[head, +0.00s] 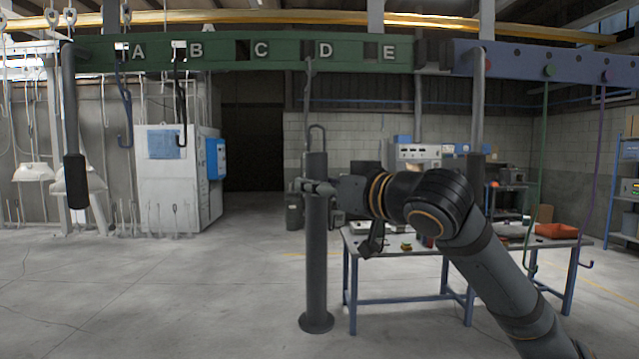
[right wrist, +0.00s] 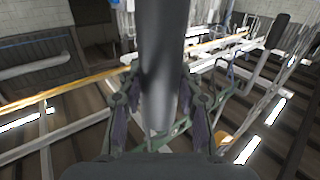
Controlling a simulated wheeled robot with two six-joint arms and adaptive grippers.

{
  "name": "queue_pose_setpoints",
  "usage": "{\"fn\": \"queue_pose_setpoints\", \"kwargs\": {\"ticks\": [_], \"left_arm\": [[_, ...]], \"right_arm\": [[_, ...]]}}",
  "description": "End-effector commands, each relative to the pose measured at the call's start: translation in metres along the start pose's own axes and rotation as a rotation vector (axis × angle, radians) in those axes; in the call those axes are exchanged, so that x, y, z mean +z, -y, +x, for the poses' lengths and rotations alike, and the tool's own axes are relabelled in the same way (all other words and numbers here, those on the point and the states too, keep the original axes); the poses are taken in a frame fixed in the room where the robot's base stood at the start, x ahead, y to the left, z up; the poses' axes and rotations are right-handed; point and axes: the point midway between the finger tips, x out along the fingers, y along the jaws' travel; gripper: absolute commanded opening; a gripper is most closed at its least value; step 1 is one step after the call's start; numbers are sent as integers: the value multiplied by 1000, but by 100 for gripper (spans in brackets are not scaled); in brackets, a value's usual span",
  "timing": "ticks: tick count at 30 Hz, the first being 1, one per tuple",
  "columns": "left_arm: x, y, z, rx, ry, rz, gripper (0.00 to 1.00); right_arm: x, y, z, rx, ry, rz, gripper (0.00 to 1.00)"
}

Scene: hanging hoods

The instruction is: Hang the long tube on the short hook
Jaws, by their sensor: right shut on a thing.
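The long tube (head: 317,250) is dark grey, upright, with a wide round foot and a wire loop (head: 317,128) on top. My right gripper (head: 318,187) is shut around its upper part, coming from the right. In the right wrist view the tube (right wrist: 163,60) passes between the two fingers of the gripper (right wrist: 160,118). A thin grey hook (head: 308,90) hangs from the green beam by letter D, right above the tube. Its lower end is close to the loop; I cannot tell whether they are engaged. My left gripper is not in view.
A blue hook (head: 124,105) and a black hook (head: 181,100) hang by A and B on the green beam (head: 222,52). Green (head: 545,150) and purple (head: 602,150) hooks hang at right. A workbench (head: 400,245) stands behind my right arm. The floor at left is clear.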

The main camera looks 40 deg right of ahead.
Motion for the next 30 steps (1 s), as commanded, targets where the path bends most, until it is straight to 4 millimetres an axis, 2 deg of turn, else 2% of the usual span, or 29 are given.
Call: {"fn": "queue_pose_setpoints", "kwargs": {"ticks": [30], "left_arm": [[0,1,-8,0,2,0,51]], "right_arm": [[-2,-6,12,-1,-2,1,0]]}}
